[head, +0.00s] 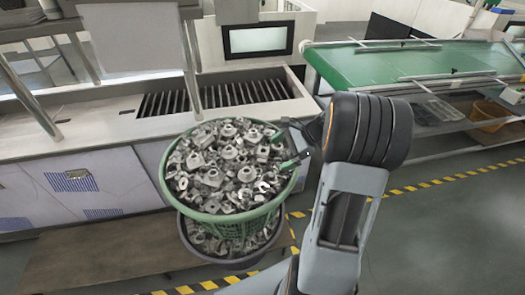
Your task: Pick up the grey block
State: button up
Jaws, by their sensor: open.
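A green basket (234,229) is heaped with many grey metal parts (212,176). I cannot single out one grey block among these similar parts. My gripper (282,149) is over the basket's right rim, with its fingers pointing left across the heap. The fingers are apart, and no part shows between them. I cannot tell how high they are above the parts, or whether they touch any. My arm comes in from the lower right and hides the area just right of the basket.
The basket rests on a dark tub (190,240) holding more metal parts. Behind it is a bench with a slotted tank opening (215,95). A green-topped conveyor table (410,65) stands at the back right. Open floor with yellow-black tape (440,182) lies to the right.

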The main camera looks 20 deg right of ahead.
aim_at(261, 151)
jog(key=d+m+t, duration=0.1)
jog(key=d+m, duration=0.1)
jog(key=d, duration=0.1)
jog(key=w+d+f+m+t+y, duration=0.1)
jog(key=d+m, duration=0.1)
jog(key=w+d+f+m+t, duration=0.1)
jog(key=d+m, duration=0.1)
jog(key=d, duration=0.1)
jog(key=shift+w+d+t+y+p, duration=0.1)
jog(key=shift+d+t+y+p, duration=0.2)
jog(key=shift+t+y+p, duration=0.1)
jog(key=shift+w+a+f, duration=0.15)
jog(key=shift+w+f, duration=0.05)
jog(key=shift+w, duration=0.1)
jog(key=p+x, duration=0.3)
jog(key=x, duration=0.9)
jog(key=shift+w+a, duration=0.15)
jog(key=shift+w, duration=0.15)
jog(key=c, duration=0.8)
jog(key=shift+c, duration=0.2)
